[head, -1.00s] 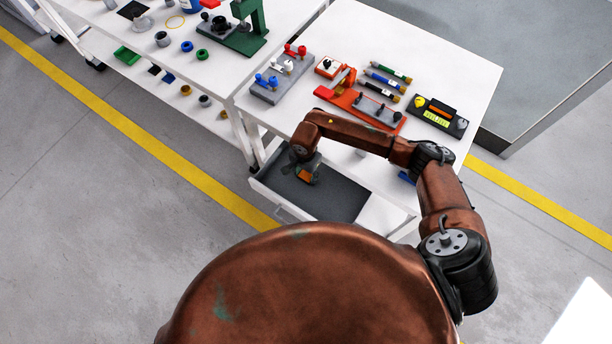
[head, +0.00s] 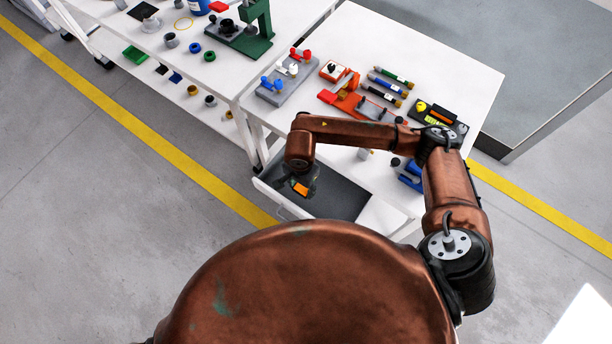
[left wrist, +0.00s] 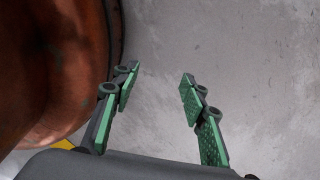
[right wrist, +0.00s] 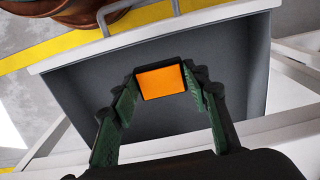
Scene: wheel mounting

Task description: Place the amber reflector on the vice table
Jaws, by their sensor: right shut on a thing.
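The amber reflector (head: 300,188) is a small orange block with a dark edge. My right gripper (right wrist: 161,84) is shut on it, one green-padded finger at each side. In the head view they are over the open drawer with a dark lining (head: 340,200); the right wrist view shows the same drawer behind the reflector. The white vice table (head: 465,75) stands above the drawer, with a red-orange vice (head: 352,100) on it. My left gripper (left wrist: 160,75) is open and empty over grey floor, and is not visible in the head view.
My right arm crosses over the front part. Bare tabletop shows at the back and right.

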